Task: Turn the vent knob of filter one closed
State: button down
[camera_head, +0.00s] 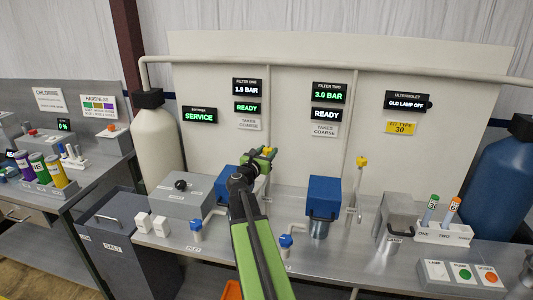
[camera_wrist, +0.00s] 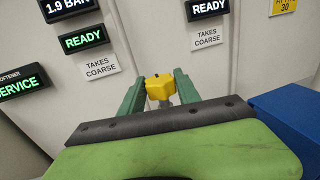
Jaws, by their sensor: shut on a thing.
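The yellow vent knob of filter one (camera_wrist: 159,87) is between the two green fingers of my gripper (camera_wrist: 158,84) in the wrist view. The fingers are shut on it, one on each side. In the head view my gripper (camera_head: 266,153) is at the knob, in front of the back panel and below the filter one signs. The knob shows only as small yellow patches there. The filter one display (camera_head: 248,85) reads 1.9 BAR, and a READY sign (camera_head: 246,107) is below it. The blue filter one housing (camera_head: 222,181) is partly hidden behind my arm.
Filter two's blue housing (camera_head: 324,195) and its yellow knob (camera_head: 362,161) stand to the right, with a 3.0 BAR display (camera_head: 329,92) above. A grey softener box (camera_head: 182,196) is to the left. Blue-capped taps (camera_head: 286,240) line the bench front.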

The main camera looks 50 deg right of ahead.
jog(key=shift+d, duration=0.1)
jog(key=c, duration=0.9)
grip_release()
jog(key=shift+s+d, duration=0.1)
jog(key=shift+o, duration=0.2)
